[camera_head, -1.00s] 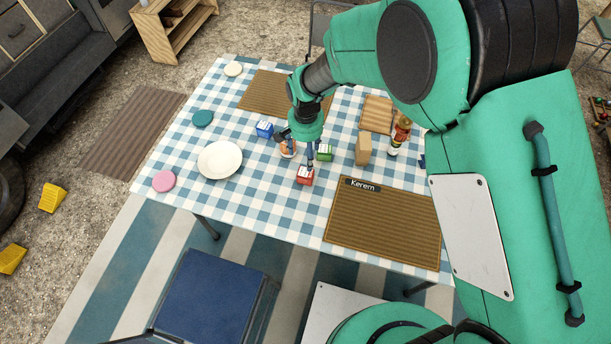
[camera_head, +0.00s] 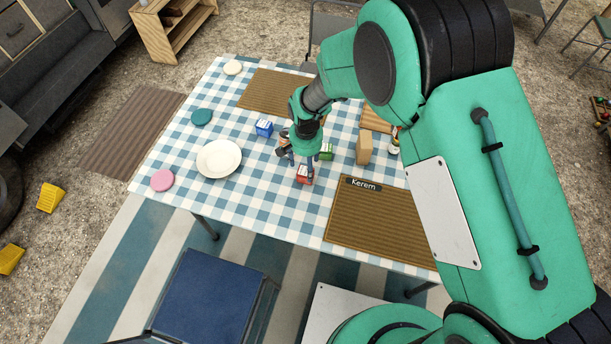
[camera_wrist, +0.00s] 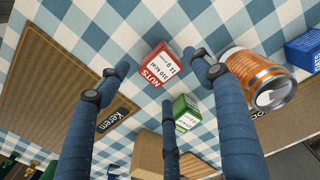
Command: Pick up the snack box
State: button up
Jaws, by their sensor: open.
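Three small boxes stand on the checkered table: a red one labelled NUTS (camera_head: 304,175), a green one (camera_head: 326,153) and a blue one (camera_head: 264,128). Which one is the snack box I cannot tell. In the wrist view the red box (camera_wrist: 158,66) lies between my spread fingers, with the green box (camera_wrist: 187,113) below it and the blue box (camera_wrist: 303,50) at the right edge. My gripper (camera_head: 298,164) is open and empty, pointing down just above the red box, which partly hides behind a finger. Contact with it is not visible.
An orange can (camera_wrist: 260,80) stands close beside my right fingers. A tan block (camera_head: 364,148) stands right of the green box. The Kerem placemat (camera_head: 375,220) lies at front right, a white plate (camera_head: 219,158) at left. The cloth between plate and red box is clear.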

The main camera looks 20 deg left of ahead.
aim_at(305, 171)
jog(key=shift+f, duration=0.2)
jog(key=shift+f+b, duration=0.85)
jog(key=shift+f, duration=1.8)
jog(key=c, duration=1.3)
jog(key=shift+r, duration=0.1)
jog(key=shift+c, duration=0.2)
